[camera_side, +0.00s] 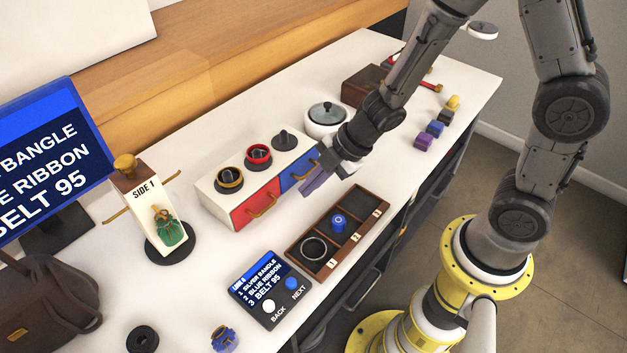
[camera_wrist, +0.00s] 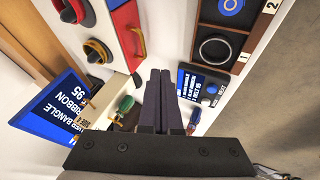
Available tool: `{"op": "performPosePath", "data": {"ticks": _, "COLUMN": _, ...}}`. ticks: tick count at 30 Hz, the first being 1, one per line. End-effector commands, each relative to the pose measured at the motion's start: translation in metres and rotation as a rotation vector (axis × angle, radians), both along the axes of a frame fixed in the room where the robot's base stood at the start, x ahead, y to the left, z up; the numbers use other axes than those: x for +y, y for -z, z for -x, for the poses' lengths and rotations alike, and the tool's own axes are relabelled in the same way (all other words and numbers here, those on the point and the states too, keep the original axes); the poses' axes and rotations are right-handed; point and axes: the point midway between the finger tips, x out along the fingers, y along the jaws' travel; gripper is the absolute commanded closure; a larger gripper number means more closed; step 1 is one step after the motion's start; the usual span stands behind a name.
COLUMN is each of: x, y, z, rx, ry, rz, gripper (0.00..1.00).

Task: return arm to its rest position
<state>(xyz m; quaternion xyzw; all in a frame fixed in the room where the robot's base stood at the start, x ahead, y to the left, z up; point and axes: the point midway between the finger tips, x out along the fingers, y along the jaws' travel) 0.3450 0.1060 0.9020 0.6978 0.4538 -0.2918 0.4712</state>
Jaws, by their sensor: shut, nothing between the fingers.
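My gripper (camera_side: 318,182) is shut and empty. In the side view it hangs over the white table, just in front of the blue drawer of the small drawer box (camera_side: 211,199). In the wrist view its two dark fingers (camera_wrist: 158,88) lie together, pointing over the table. My arm reaches across the table from its yellow base at the right. A wooden tray (camera_side: 316,268) with numbered compartments lies in front of the gripper. A silver bangle (camera_side: 303,248) sits in one end compartment and a blue ribbon roll (camera_side: 338,222) in the middle one. The third compartment looks empty.
The drawer box carries several posts with rings. A white lidded pot (camera_side: 326,117) and a brown box (camera_side: 360,88) stand behind my arm. A sign stand (camera_side: 149,207), control panel (camera_side: 269,289), screen (camera_side: 50,150) and brown bag (camera_side: 47,297) occupy the left. Coloured blocks (camera_side: 424,140) lie at the right edge.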

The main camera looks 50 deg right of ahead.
Motion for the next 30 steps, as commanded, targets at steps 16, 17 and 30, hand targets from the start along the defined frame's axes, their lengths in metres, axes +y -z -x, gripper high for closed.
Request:
{"op": "performPosePath", "data": {"ticks": 16, "x": -0.048, "y": -0.146, "z": -0.024, "rx": -0.32, "ry": 0.271, "rz": -0.023, "gripper": 1.0}}
{"op": "performPosePath", "data": {"ticks": 17, "x": -0.057, "y": -0.16, "z": -0.022, "rx": -0.341, "ry": 0.333, "rz": -0.027, "gripper": 1.0}}
{"op": "performPosePath", "data": {"ticks": 30, "x": -0.129, "y": -0.224, "z": 0.129, "rx": -0.088, "ry": 1.234, "rz": -0.357, "gripper": 1.0}}
